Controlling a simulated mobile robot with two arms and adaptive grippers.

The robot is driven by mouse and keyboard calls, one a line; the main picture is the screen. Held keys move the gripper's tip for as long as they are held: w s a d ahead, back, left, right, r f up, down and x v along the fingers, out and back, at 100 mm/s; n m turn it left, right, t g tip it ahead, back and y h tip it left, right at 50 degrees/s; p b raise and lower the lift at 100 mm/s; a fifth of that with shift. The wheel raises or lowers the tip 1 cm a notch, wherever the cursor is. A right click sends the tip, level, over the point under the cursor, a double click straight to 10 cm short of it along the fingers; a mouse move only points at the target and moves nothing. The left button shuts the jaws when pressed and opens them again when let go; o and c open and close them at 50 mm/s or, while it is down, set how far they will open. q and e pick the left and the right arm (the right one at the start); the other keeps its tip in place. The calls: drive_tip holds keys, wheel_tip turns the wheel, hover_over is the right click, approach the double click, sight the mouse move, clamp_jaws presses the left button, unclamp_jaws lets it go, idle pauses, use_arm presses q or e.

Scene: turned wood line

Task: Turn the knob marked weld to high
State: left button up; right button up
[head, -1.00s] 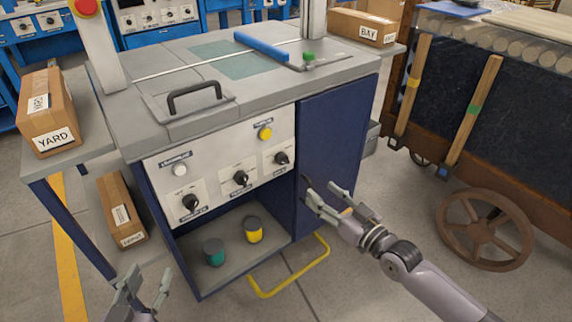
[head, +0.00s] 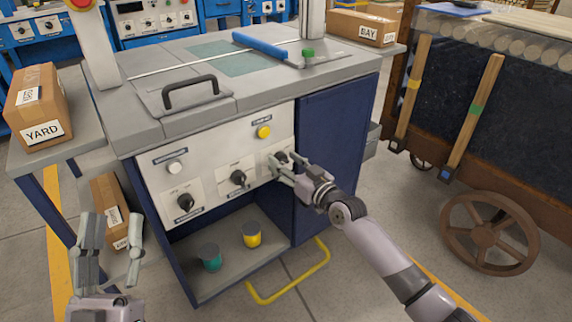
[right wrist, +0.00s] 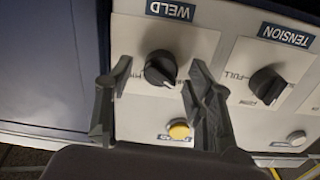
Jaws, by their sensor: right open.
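The weld knob (right wrist: 160,68) is black and round-based, on a pale plate with a blue WELD label (right wrist: 171,11) in the right wrist view. In the head view it is the rightmost knob on the cabinet's front panel, partly covered by my gripper. My right gripper (head: 280,167) is open, with its fingers on either side of the knob; I cannot tell whether they touch it. Its fingers also flank the knob in the right wrist view (right wrist: 158,72). The knob's exact setting is too small to read. My left gripper (head: 115,220) is open and empty at the lower left.
The TENSION knob (right wrist: 266,86) is beside the weld knob. A yellow button (right wrist: 179,130) and a white button (head: 174,168) share the panel. Below, a shelf holds a green can (head: 209,257) and a yellow can (head: 251,235). A yellow rail (head: 290,290) juts out at floor level.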

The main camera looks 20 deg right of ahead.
drive_tip(key=shift+w, duration=0.15)
drive_tip(key=c, duration=1.2)
drive_tip(key=shift+o, duration=0.2)
